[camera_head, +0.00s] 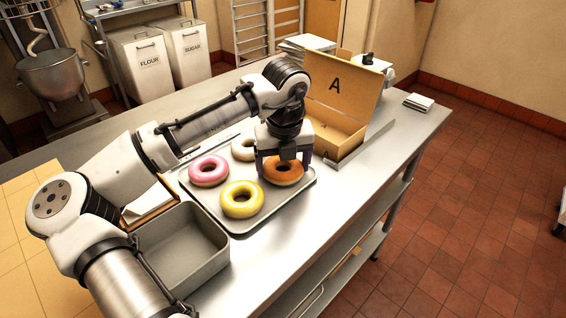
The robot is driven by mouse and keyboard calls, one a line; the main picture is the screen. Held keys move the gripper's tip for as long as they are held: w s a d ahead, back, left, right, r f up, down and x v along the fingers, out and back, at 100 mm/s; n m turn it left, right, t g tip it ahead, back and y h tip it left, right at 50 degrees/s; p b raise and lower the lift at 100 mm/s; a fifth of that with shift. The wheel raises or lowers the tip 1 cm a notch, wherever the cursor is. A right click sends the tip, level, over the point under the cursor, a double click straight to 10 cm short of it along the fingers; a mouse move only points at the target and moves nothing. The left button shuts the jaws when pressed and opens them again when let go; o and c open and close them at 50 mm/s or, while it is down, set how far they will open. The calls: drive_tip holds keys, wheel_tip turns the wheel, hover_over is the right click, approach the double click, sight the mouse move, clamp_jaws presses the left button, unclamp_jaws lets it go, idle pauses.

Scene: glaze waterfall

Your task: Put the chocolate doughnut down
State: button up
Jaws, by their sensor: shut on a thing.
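A doughnut with orange-brown glaze (284,174) is at the right end of the grey tray (216,213); it is the only brown one I see, so I take it as the chocolate doughnut. My gripper (285,168) points down over it and is shut on it, with the fingers hiding part of its top. I cannot tell whether its underside touches the tray. A pink doughnut (208,170), a yellow doughnut (241,199) and a white doughnut (243,149) lie on the same tray, to the left of my gripper.
An open cardboard box (342,85) marked A stands behind my gripper to the right. An empty grey bin (183,245) stands front left of the tray. The steel table (300,232) is clear in front of the tray. A small stack (418,102) lies far right.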

drive_tip(key=o, duration=0.8)
drive_tip(key=shift+f, duration=0.1)
drive_tip(key=r, duration=0.4)
drive_tip(key=s+r, duration=0.1)
drive_tip(key=r, duration=0.3)
drive_tip(key=r+b, duration=0.1)
drive_tip(key=r, duration=0.3)
drive_tip(key=shift+s+d+r, duration=0.1)
drive_tip(key=shift+s+r, duration=0.05)
drive_tip(key=shift+s, duration=0.1)
